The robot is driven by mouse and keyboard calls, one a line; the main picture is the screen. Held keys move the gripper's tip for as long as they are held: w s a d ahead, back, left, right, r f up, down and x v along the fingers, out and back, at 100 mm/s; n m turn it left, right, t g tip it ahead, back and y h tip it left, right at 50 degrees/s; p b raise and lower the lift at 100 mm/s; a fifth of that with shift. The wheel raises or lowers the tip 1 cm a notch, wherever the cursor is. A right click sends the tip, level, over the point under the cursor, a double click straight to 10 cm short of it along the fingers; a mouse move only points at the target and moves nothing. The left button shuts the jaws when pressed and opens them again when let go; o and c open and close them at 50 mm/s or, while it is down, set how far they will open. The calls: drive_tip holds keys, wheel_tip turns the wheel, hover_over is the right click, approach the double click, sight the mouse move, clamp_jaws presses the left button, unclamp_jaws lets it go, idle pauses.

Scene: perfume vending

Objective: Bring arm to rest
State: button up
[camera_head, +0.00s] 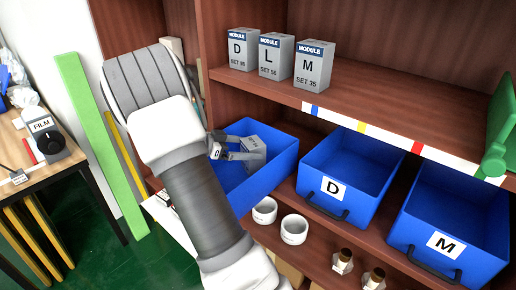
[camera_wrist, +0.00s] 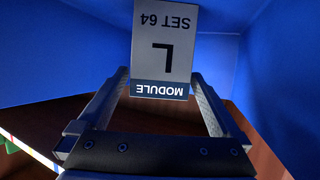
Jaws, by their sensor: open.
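My gripper reaches into the left blue bin (camera_head: 278,165) in the head view, partly hidden by my arm. In the wrist view, my gripper (camera_wrist: 160,78) is open, with one finger on each side of a grey module box (camera_wrist: 162,45). The box reads L, SET 64 and appears upside down in this view. Whether the fingers touch it is not clear.
Three module boxes, D (camera_head: 240,49), L (camera_head: 275,56) and M (camera_head: 313,65), stand on the upper shelf. Blue bins D (camera_head: 335,188) and M (camera_head: 446,246) are to the right. White cups (camera_head: 294,229) sit below. A green object (camera_head: 497,140) is at the right edge.

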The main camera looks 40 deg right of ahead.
drive_tip(key=shift+v, duration=1.15)
drive_tip(key=shift+r, duration=0.1)
